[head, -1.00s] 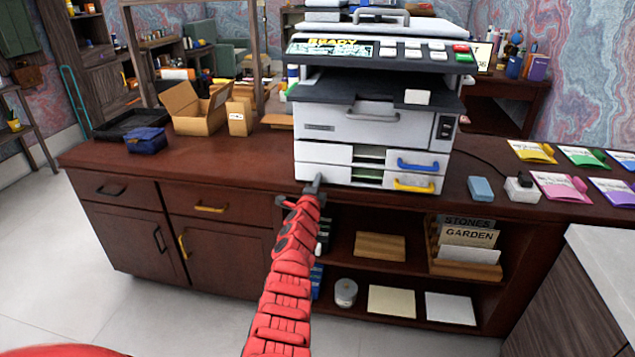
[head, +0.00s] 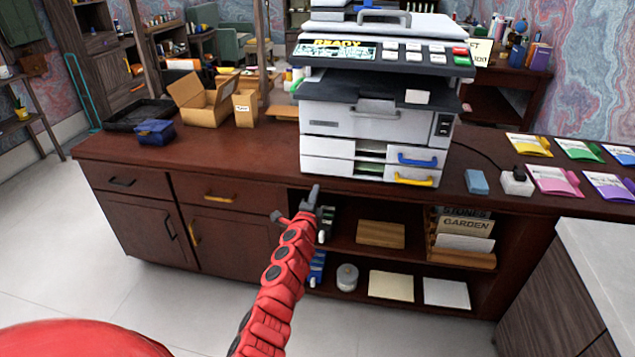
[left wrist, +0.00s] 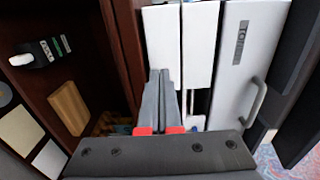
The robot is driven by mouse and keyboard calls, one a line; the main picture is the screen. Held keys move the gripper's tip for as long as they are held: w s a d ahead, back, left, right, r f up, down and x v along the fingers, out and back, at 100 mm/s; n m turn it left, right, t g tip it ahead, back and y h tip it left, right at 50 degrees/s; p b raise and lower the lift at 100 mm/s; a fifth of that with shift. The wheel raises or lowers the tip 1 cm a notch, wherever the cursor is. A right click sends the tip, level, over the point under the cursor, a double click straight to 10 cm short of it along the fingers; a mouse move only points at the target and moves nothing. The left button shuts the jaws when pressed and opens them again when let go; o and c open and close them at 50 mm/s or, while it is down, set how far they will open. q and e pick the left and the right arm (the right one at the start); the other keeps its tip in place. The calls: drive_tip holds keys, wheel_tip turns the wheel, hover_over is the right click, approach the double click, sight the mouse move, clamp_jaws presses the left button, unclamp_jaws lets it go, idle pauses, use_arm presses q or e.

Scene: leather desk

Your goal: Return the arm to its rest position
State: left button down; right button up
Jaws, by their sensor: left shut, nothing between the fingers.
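My left arm, red and segmented, reaches up from the bottom of the head view. Its gripper (head: 312,197) is shut and empty, in front of the cabinet's shelf opening and below the printer (head: 345,123). In the left wrist view the two grey fingers (left wrist: 164,100) lie together, with the white printer front (left wrist: 240,60) beyond them and to their right. The printer stands on the dark wooden desk (head: 240,165), its screen reading READY. Its two lower trays have a blue handle (head: 417,161) and a yellow handle (head: 414,180). My right gripper is not in view.
Open shelves under the printer hold a wooden block (head: 380,234), paper stacks (head: 391,286) and a file holder (head: 462,240). Boxes (head: 200,105) and a blue pouch (head: 155,132) stand at left. Colored packets (head: 553,180) lie at right. A grey-topped counter (head: 605,255) is at the right front.

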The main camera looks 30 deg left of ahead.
use_arm(q)
drive_tip(key=shift+v, duration=1.65)
